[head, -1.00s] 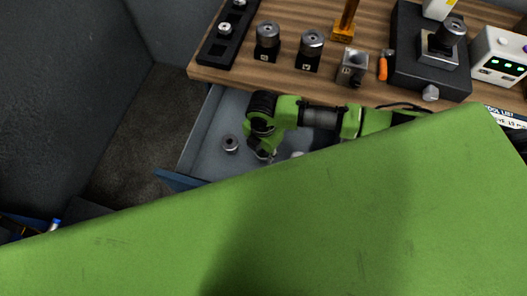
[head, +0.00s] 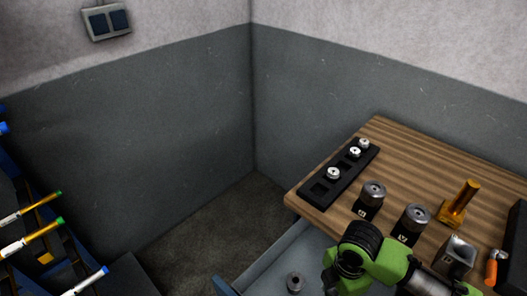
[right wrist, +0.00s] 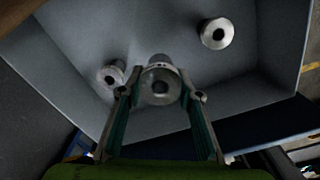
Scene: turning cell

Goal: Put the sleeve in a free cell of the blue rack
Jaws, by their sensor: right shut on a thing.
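In the right wrist view my right gripper (right wrist: 161,95) is shut on a grey metal sleeve (right wrist: 160,78), whose round bore faces the camera. The sleeve is between the two fingertips, over the open grey drawer (right wrist: 170,30). In the head view the right gripper and held sleeve cannot be made out; only my green wrist shows at the bottom. A blue rack-like frame (head: 12,272) with several coloured rods stands at the far left, mostly cut off; its cells cannot be told. My left gripper is not in view.
Two other metal parts, a left one (right wrist: 110,76) and a right one (right wrist: 217,33), lie in the drawer. The wooden bench (head: 405,150) carries a black tray (head: 319,189) with metal pieces, two dark-based cylinders, and an amber post (head: 459,204). Floor shows between drawer and blue frame.

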